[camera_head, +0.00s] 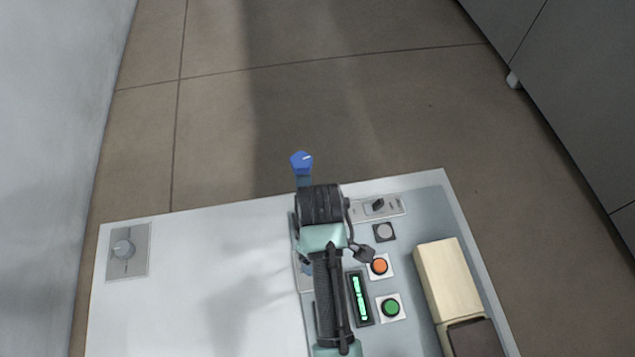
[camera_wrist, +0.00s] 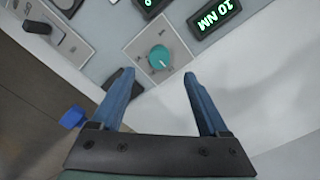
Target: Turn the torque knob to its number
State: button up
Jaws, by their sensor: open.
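A teal round knob (camera_wrist: 159,57) sits on a light square plate (camera_wrist: 138,44) in the upper middle of the wrist view. It has a pale pointer mark, and small dial marks lie around it. A dark display (camera_wrist: 215,17) beside it shows green text that reads 20 NM. My gripper (camera_wrist: 155,78) is open, with its two blue fingers apart and nothing between them. The knob lies just beyond the fingertips, roughly centred between them; I see no contact. In the head view my arm covers this knob.
A cream block (camera_head: 447,278) stands at right. A blue-topped part (camera_head: 301,162) juts past the far edge.

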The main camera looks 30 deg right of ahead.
notch_tip(320, 180, down, 8)
jog(key=shift+w+r, duration=0.15)
jog(key=shift+r, duration=0.1)
jog(key=shift+c, duration=0.2)
grip_shut()
